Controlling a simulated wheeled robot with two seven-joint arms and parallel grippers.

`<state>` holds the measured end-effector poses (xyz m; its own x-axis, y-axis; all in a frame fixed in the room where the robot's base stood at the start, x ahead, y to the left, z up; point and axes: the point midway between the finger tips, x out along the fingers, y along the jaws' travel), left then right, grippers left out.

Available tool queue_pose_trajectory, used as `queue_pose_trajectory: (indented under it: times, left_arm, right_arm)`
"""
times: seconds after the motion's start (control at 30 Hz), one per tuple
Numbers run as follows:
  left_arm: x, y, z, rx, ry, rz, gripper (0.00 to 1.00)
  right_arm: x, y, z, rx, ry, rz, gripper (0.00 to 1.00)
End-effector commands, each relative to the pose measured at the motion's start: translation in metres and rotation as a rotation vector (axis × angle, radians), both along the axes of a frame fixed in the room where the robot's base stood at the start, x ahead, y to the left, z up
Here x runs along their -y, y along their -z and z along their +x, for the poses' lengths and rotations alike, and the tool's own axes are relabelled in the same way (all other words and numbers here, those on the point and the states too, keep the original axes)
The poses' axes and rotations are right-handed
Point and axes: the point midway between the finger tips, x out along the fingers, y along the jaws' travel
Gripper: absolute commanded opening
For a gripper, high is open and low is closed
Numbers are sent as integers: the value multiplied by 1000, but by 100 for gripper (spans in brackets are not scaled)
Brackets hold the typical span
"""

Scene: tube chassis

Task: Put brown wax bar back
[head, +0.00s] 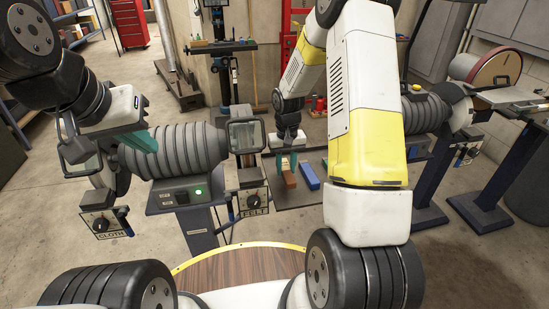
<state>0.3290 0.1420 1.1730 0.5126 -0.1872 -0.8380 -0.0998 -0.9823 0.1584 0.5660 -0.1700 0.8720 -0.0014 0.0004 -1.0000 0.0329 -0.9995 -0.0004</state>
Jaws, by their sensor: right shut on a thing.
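The brown wax bar (290,180) is a small brown block near the middle of the head view, at the tray behind the buffing machine. My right gripper (287,163) reaches down over it, with its teal fingers shut on the bar's upper part. I cannot tell whether the bar's underside touches the tray. A blue bar (309,177) lies just to the right of the brown one, apart from it. My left gripper (119,151) is at the left, in front of the buffing machine, with its teal fingers apart and nothing visible between them.
A grey ribbed buffing machine (175,150) stands on a pedestal close to my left gripper. A disc sander (497,70) stands at the right. A round wooden top (240,268) is in front of me.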

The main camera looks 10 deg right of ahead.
Motion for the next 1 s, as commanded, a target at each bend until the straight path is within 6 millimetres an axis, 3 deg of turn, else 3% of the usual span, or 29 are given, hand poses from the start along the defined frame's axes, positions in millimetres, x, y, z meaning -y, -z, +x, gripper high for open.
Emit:
queue_pose_trajectory:
  times: [0.23, 0.47, 0.83, 0.87, 0.93, 1.0]
  left_arm:
    - [0, 0, 0, 0, 0, 0, 0]
    - [0, 0, 0, 0, 0, 0, 0]
    - [0, 0, 0, 0, 0, 0, 0]
    - [0, 0, 0, 0, 0, 0, 0]
    - [0, 0, 0, 0, 0, 0, 0]
    - [0, 0, 0, 0, 0, 0, 0]
  right_arm:
    - [-7, 2, 18, 0, -1, 1, 0]
    - [-6, 35, 17, -3, 0, 0, 0]
    - [-6, 40, 17, 0, 0, 0, 0]
    - [-6, 40, 17, 0, 0, 0, 34]
    - [-6, 40, 17, 0, 0, 0, 48]
    - [-6, 40, 17, 0, 0, 0, 52]
